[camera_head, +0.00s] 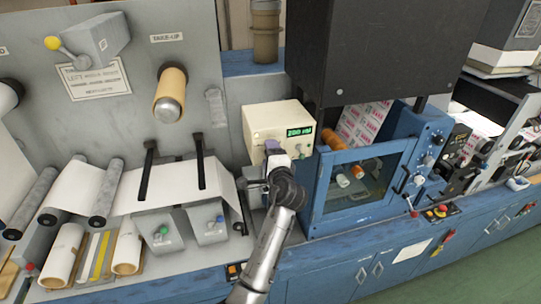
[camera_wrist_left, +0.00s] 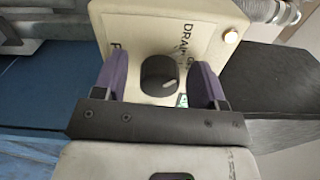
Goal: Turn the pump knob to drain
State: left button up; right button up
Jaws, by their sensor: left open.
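The pump is a cream box (camera_head: 272,118) with a green lit display at the middle of the head view. Its front panel (camera_wrist_left: 130,22) fills the upper middle of the left wrist view. The round black pump knob (camera_wrist_left: 158,74) has a pale mark toward its lower right. A partly hidden "DRAIN" label is printed beside the knob. My left gripper (camera_wrist_left: 160,82) is open, with one purple finger on each side of the knob; I cannot tell whether they touch it. In the head view, my left gripper (camera_head: 274,150) hides the knob. My right gripper is not in view.
A blue cabinet with a clear window (camera_head: 368,180) stands right of the pump, under a large black housing (camera_head: 375,45). Grey rollers (camera_head: 106,190) and a white web lie to the left. A red button (camera_head: 440,211) sits on the blue bench front at right.

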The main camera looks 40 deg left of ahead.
pick_arm(q)
jog(key=b+v, duration=0.2)
jog(key=v, duration=1)
dwell(0.5)
